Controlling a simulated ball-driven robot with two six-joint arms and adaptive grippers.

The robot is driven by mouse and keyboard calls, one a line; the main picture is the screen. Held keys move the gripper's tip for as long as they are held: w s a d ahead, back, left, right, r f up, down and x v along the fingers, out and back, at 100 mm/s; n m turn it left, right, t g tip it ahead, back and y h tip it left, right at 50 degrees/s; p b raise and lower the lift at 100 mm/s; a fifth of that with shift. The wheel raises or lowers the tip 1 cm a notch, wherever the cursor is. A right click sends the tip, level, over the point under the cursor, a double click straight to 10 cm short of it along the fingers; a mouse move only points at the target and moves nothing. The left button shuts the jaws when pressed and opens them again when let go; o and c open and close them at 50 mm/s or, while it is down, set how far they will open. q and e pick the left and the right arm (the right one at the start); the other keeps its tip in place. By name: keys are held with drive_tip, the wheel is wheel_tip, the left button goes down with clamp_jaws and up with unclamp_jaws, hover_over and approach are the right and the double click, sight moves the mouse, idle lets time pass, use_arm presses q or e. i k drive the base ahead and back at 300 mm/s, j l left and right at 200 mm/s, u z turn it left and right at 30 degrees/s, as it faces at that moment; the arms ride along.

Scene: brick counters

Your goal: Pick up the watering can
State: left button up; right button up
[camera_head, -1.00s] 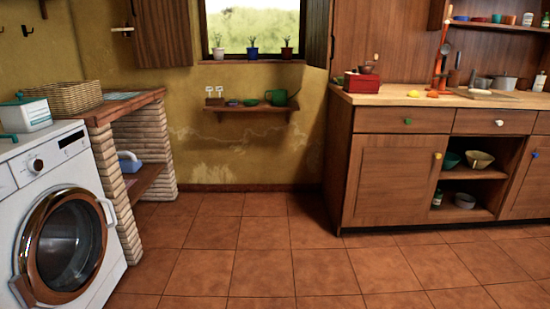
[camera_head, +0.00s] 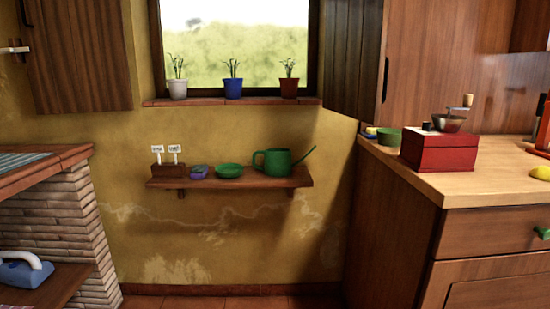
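The green watering can (camera_head: 273,163) stands upright on a small wooden wall shelf (camera_head: 225,183) below the window. Its handle is on the left and its long spout points up to the right. A green saucer (camera_head: 229,170) sits on the shelf just left of it. Neither of my grippers shows in the head view.
A blue-purple item (camera_head: 198,172) and small white plant labels (camera_head: 174,152) share the shelf. A wooden counter (camera_head: 425,187) with a red coffee grinder (camera_head: 440,150) stands at the right. A brick counter (camera_head: 50,205) stands at the left. Open space lies between them.

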sight(277, 160)
drive_tip(key=i+z, duration=0.1)
drive_tip(key=i, duration=0.35)
drive_tip(key=i+j+z, duration=0.15)
drive_tip(key=i, duration=0.3)
drive_tip(key=i+j+z, duration=0.1)
drive_tip(key=i, duration=0.35)
drive_tip(key=i+j+z, duration=0.15)
drive_tip(key=i, duration=0.3)
